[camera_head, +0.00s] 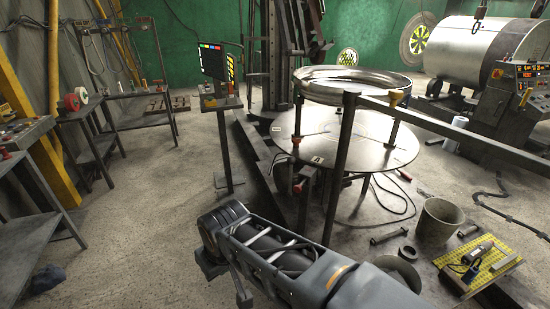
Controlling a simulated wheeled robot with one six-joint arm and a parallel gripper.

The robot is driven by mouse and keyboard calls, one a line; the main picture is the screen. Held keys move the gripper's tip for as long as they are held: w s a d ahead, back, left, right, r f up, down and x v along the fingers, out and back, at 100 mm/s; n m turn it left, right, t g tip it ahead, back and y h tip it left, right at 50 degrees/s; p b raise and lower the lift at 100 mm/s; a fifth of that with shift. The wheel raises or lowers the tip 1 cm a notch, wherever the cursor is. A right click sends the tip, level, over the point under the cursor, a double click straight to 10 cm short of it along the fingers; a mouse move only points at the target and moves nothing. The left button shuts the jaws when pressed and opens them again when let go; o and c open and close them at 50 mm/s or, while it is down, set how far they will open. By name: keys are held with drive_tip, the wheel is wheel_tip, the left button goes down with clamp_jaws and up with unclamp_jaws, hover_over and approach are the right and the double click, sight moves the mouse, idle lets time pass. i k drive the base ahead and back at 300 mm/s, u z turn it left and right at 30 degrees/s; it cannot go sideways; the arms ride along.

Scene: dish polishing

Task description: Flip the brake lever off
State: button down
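My arm reaches in from the bottom edge and ends in a dark joint at the middle left, above the floor. My gripper cannot be made out. No part is plainly marked as the brake lever. A round polishing machine stands right of centre, with a shiny dish (352,82) above a wide round table (345,140). A long grey bar (450,132) runs from a post in front of the dish toward the right edge. A yellow-orange knob (397,98) sits by this bar. A small red handle (404,175) shows beside the round table. My arm is apart from these.
A control panel (215,62) stands on a post left of the machine. Benches (30,240) line the left wall. A bucket (438,220), a yellow mat (480,262) with tools, and cables lie at the right. The floor at left centre is clear.

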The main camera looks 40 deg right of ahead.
sight(291, 160)
drive_tip(key=z, duration=0.4)
drive_tip(key=i, duration=1.05)
drive_tip(key=z, duration=0.7)
